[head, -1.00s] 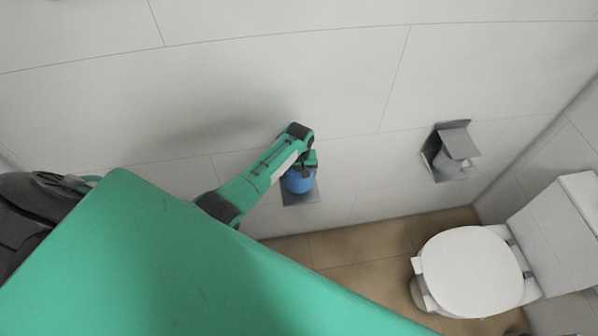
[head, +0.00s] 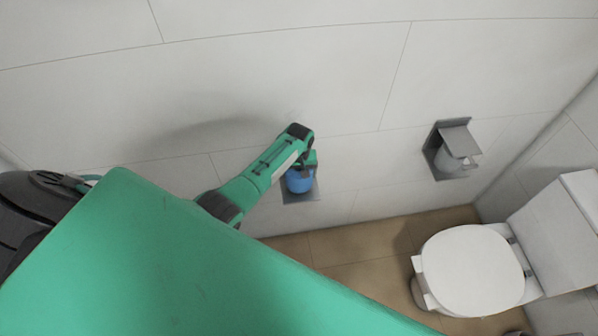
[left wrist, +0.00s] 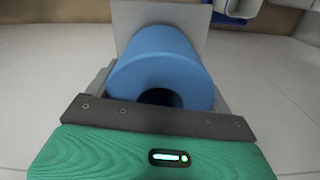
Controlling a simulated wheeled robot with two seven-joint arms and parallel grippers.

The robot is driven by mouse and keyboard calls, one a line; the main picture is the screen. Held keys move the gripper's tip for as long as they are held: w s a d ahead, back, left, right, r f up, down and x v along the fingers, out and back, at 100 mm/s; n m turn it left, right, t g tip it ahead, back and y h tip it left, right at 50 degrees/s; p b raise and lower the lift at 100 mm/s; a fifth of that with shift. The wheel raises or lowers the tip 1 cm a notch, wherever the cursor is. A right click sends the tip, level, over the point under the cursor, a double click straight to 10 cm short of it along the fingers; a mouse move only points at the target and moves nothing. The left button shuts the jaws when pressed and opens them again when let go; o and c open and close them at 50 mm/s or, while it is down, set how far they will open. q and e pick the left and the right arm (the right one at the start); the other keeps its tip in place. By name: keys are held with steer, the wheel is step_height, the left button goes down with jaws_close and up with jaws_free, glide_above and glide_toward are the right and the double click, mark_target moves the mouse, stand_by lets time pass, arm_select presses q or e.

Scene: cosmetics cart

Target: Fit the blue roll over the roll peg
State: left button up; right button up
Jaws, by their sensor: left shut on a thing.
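The blue roll (head: 299,181) is at the tip of my left arm, in front of the wall. My left gripper (head: 306,163) is shut on it. In the left wrist view the roll (left wrist: 165,62) lies beyond the dark edge of the gripper, with its round end and dark core hole towards the camera. A grey holder plate (head: 301,197) on the wall shows below and behind the roll, and also in the left wrist view (left wrist: 125,20). The roll peg is hidden, so I cannot tell whether the roll is around it. My right gripper is not in view.
A second grey wall holder (head: 454,137) with a pale roll (head: 447,162) is to the right. A white toilet (head: 470,270) stands at the lower right. The wall around my left gripper is otherwise bare. My green body covers the lower left.

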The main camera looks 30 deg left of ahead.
arm_select(q)
steer(key=shift+f+b, duration=0.5)
steer(key=shift+f, duration=0.35)
steer(key=o, duration=0.9)
steer(key=shift+r, duration=0.1)
step_height(320, 180, up, 14)
steer(key=shift+f+b, duration=0.15)
steer(key=shift+b, duration=0.65)
steer(key=shift+f, duration=0.1)
